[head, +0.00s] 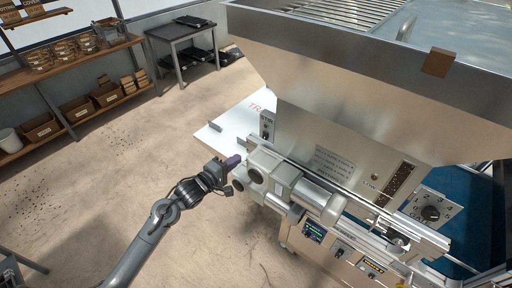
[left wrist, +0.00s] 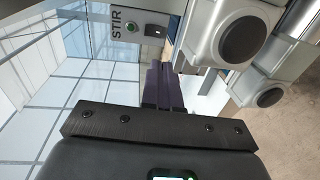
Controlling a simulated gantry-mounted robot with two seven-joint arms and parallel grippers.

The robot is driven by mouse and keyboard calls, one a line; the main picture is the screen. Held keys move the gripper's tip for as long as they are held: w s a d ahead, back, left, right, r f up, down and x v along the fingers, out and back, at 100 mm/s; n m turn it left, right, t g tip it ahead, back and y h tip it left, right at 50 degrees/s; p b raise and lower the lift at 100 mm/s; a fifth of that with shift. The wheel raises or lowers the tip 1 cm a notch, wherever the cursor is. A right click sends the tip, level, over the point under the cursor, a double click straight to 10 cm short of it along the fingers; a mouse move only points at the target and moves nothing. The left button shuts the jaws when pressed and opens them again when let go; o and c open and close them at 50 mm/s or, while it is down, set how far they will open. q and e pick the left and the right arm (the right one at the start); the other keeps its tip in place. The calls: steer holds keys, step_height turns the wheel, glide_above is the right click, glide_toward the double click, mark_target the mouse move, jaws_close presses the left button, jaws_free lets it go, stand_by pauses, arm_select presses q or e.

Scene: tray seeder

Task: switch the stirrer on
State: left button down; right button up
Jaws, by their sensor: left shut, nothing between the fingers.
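The stirrer switch (head: 265,132) is a small dark control on a grey plate marked "STIR" at the left end of the steel seeder. In the left wrist view the switch (left wrist: 154,31) shows beyond my fingertips, with its "STIR" label beside it. Whether it is on or off is too small to tell. My left gripper (head: 234,161) has dark purple fingers that are shut and empty. It is left of and nearer than the plate, beside the grey motor housing, and appears apart from the switch. The closed fingers also show in the left wrist view (left wrist: 164,84). My right gripper is out of view.
Grey motor housings (head: 272,172) with round dark caps stand close to the right of my left gripper. The steel hopper (head: 340,75) overhangs the machine. A white board (head: 228,122) lies behind the gripper. The floor at left is open, with shelves (head: 70,60) farther back.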

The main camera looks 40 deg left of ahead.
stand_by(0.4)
arm_select(q)
glide_toward(265, 135)
steer(key=w+f, duration=0.1)
steer(key=w, duration=0.3)
steer(key=w+f, duration=0.1)
steer(key=w, duration=0.1)
steer(key=shift+w+a+f, duration=0.15)
steer(key=shift+w+f, duration=0.15)
steer(key=shift+f, duration=0.05)
